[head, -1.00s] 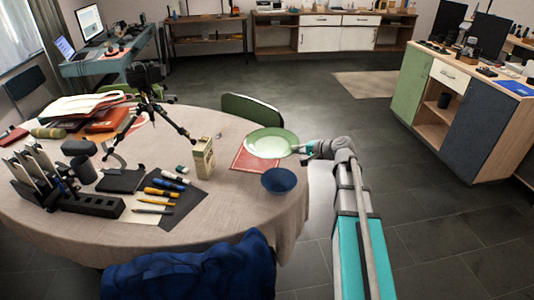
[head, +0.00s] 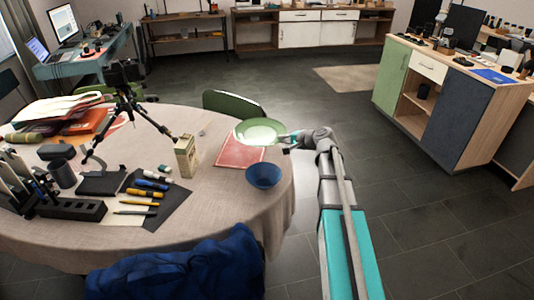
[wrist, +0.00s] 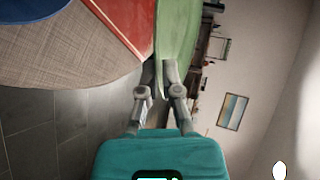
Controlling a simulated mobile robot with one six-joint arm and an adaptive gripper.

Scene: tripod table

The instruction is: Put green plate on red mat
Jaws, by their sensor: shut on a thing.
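The green plate (head: 260,131) is at the right side of the round table, with its near edge overlapping the far part of the red mat (head: 238,153) in the head view. My gripper (head: 289,141) is shut on the plate's right rim. In the wrist view, the fingers (wrist: 160,68) pinch the edge of the green plate (wrist: 175,30), and the red mat (wrist: 128,18) shows beside it. I cannot tell how high the plate is above the mat. Most of the mat's near part is bare.
A blue bowl (head: 263,176) stands close to the mat's near right corner. A carton (head: 186,157) and a black tripod (head: 130,100) stand to the left. A green chair back (head: 232,103) is behind the table (head: 215,205). Pens lie on a dark sheet (head: 170,207).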

